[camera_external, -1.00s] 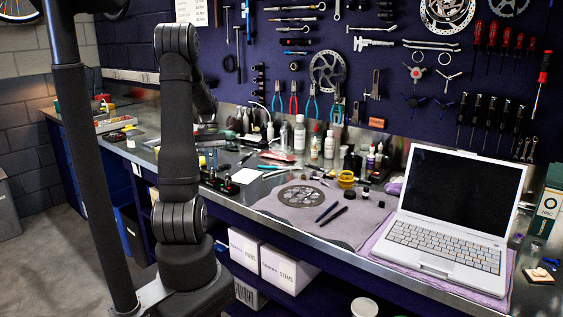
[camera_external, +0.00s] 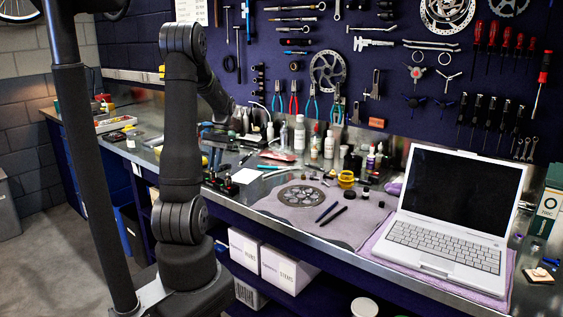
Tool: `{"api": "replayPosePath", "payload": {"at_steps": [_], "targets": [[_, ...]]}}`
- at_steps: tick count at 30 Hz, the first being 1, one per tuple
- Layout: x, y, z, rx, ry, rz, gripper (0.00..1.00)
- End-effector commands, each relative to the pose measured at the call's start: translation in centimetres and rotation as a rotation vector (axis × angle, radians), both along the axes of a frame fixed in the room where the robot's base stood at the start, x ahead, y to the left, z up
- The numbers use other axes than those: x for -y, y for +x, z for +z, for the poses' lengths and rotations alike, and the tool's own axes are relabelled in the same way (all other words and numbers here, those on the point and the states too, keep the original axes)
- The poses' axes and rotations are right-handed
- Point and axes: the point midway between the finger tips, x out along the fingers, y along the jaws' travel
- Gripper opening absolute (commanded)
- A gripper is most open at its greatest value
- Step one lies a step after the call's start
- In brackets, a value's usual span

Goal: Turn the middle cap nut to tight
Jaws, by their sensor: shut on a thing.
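My gripper (camera_external: 216,160) is small and dark at the end of my arm, low over the left-middle part of the bench. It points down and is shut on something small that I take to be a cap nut. The jaws and what they hold blend with the dark things around them. I cannot make out the separate cap nuts or how far any is turned. A small black fixture (camera_external: 224,184) with red and green spots stands on the bench just below my gripper.
A grey mat (camera_external: 268,208) with a brake disc (camera_external: 300,196) and two black pens lies to the right. An open laptop (camera_external: 445,235) stands at far right. Bottles (camera_external: 299,135) line the back near the tool wall.

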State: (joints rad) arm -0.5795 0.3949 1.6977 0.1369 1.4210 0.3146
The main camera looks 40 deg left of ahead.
Motion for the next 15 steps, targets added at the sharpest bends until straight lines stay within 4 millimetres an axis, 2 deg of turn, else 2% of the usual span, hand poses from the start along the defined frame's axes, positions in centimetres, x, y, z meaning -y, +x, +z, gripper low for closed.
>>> {"api": "replayPosePath", "payload": {"at_steps": [15], "targets": [[0.00, 0.11, 0.10, 0.004, 0.002, -0.033, 0.00]]}}
